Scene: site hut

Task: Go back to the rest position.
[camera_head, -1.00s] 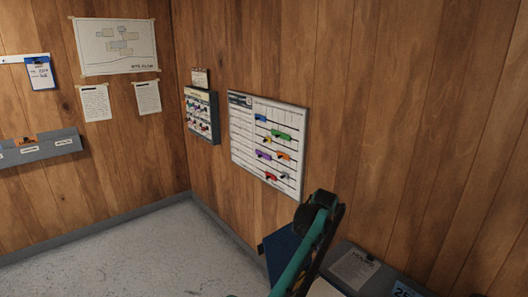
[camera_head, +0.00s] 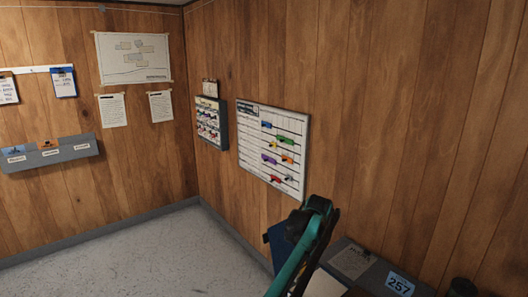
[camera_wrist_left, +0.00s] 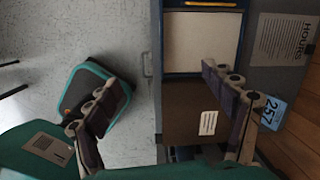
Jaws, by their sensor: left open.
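The task names no object. My left gripper (camera_wrist_left: 158,82) shows in the left wrist view, its two dark fingers spread wide with nothing held between them. Below the fingers are pale floor on the left and a blue-edged cabinet or desk with a pale panel (camera_wrist_left: 197,42) on the right. In the head view, a teal and black arm part of mine rises from the bottom, right of centre; its fingers cannot be made out there. My right gripper is in neither view.
A desk edge with a blue "257" tag (camera_head: 399,284) and a notice sheet (camera_head: 351,261) lies at lower right. A whiteboard with coloured markers (camera_head: 272,150) and a key board (camera_head: 211,122) hang on the wall. A grey wall rack (camera_head: 50,152) is at left. Floor (camera_head: 130,255) at left is clear.

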